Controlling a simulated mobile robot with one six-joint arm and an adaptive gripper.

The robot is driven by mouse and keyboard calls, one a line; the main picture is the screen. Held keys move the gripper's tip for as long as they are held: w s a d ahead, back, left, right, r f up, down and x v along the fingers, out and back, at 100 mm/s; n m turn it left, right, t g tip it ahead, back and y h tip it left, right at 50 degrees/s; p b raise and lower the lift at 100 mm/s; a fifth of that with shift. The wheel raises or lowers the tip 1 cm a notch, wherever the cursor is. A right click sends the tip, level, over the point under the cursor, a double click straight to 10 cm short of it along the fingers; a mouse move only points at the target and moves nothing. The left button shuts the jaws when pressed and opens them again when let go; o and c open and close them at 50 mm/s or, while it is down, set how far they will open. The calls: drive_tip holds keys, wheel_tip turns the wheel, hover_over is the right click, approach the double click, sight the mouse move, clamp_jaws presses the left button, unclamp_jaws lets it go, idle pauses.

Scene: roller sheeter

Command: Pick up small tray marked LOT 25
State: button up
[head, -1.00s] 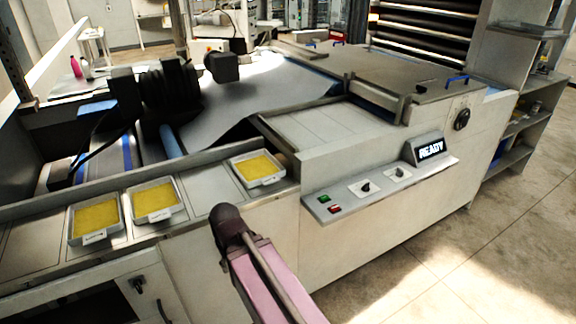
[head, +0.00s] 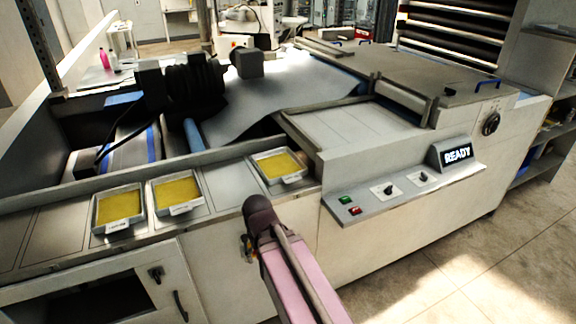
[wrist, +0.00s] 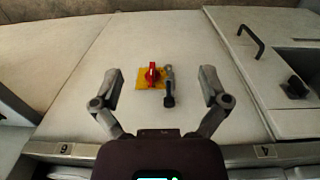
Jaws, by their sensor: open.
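Three small trays with yellow contents sit along the machine's front ledge in the head view: a left one (head: 119,228), a middle one (head: 181,211) and a right one (head: 291,181). Each has a pale label on its front side. The lettering is too small to read, so I cannot tell which is LOT 25. My gripper (wrist: 162,86) is open and empty in the wrist view, facing a white panel. No tray shows between its fingers. In the head view my arm reaches in front of the ledge, and the gripper's fingers cannot be made out.
A red switch (wrist: 152,74) on a yellow plate and a dark-handled fitting (wrist: 169,88) are on the panel between my fingers in view. Bare ledge space (head: 229,184) separates the middle and right trays.

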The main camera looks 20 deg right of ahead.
drive_tip(key=w+d+r+n+h, duration=0.2)
drive_tip(key=w+r+n+h, duration=0.1)
drive_tip(key=w, duration=0.5)
drive_tip(key=w+d+r+n+h, duration=0.2)
drive_tip(key=w+n+h, duration=0.3)
drive_tip(key=w+n, duration=0.3)
drive_tip(key=w+d+r+n+h+b, duration=0.1)
drive_tip(key=w+d+r+n+h, duration=0.1)
drive_tip(key=w+r+n+h, duration=0.2)
drive_tip(key=shift+w+r+n+h, duration=0.2)
drive_tip(key=shift+w+n, duration=0.4)
drive_tip(key=shift+w, duration=0.4)
drive_tip(key=shift+w+r+n+h, duration=0.1)
drive_tip(key=shift+w+n+h, duration=0.1)
drive_tip(key=shift+w+n, duration=0.6)
drive_tip(key=shift+w+r+t+h, duration=0.3)
drive_tip(key=shift+w+t, duration=0.1)
drive_tip(key=shift+w, duration=0.1)
drive_tip(key=shift+d+f, duration=0.1)
drive_tip(key=b+x, duration=0.3)
drive_tip(key=x, duration=0.4)
drive_tip(key=shift+s+f, duration=0.1)
drive_tip(key=shift+d+f, duration=0.15)
drive_tip(key=shift+d, duration=0.5)
